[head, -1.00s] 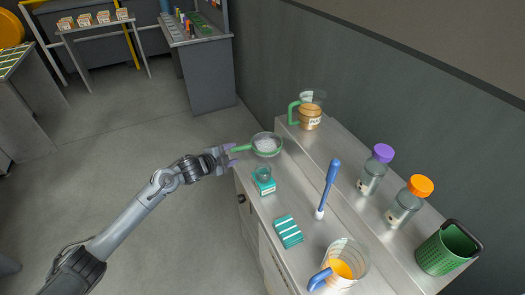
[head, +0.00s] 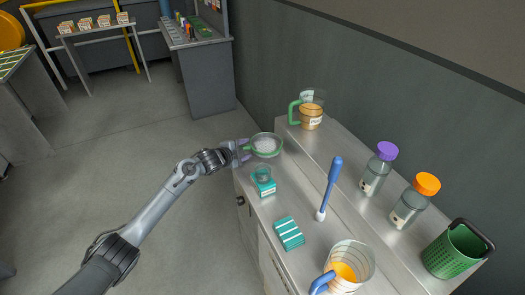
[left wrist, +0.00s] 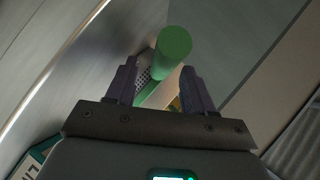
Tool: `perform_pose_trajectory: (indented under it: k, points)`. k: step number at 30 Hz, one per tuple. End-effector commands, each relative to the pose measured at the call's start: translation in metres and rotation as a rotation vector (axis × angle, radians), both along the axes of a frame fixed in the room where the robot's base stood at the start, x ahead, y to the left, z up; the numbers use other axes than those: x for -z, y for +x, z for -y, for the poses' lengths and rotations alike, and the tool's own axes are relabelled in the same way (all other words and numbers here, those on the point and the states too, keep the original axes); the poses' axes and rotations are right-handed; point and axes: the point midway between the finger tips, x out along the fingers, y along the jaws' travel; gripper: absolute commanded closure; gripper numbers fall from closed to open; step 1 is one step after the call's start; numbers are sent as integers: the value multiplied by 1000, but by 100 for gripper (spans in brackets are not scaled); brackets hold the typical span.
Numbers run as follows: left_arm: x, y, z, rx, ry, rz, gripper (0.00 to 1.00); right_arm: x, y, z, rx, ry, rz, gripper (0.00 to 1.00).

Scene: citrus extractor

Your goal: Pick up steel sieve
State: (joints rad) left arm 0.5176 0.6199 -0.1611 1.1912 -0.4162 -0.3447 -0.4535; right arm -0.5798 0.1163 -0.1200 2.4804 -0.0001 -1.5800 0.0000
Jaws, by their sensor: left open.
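The steel sieve (head: 265,144) has a round mesh bowl with a green rim and a green handle. It sits at the far left end of the counter in the head view. My left gripper (head: 241,152) is at its handle, coming from the left. In the left wrist view the green handle (left wrist: 173,52) rises between the two open fingers of my left gripper (left wrist: 158,85), and the fingers are apart around it. The sieve's bowl is mostly hidden in that view. My right gripper is not in view.
A teal box with a glass cup (head: 264,181) stands close to the sieve. A green-handled jug (head: 310,112) stands behind it on the raised shelf. A blue brush (head: 331,185), teal packets (head: 289,233), and an orange-filled jug (head: 346,268) are farther along the counter.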

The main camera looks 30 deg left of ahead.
Motion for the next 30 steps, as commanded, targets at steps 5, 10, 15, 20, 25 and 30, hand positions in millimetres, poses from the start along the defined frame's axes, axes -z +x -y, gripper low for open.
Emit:
perform_pose_trajectory:
  k: [5, 10, 15, 20, 25, 30]
  points:
    - [0, 1, 0, 0, 0, 0, 47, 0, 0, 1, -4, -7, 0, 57]
    - [0, 1, 0, 0, 0, 0, 63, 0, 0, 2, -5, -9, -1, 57]
    - [0, 1, 0, 0, 0, 0, 89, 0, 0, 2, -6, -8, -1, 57]
    - [-1, 1, 0, 0, 0, 1, 100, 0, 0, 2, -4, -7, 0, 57]
    - [-1, 1, 0, 0, 0, 1, 100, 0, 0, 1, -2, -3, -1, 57]
    - [-9, 1, -1, 0, 1, 2, 100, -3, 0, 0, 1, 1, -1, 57]
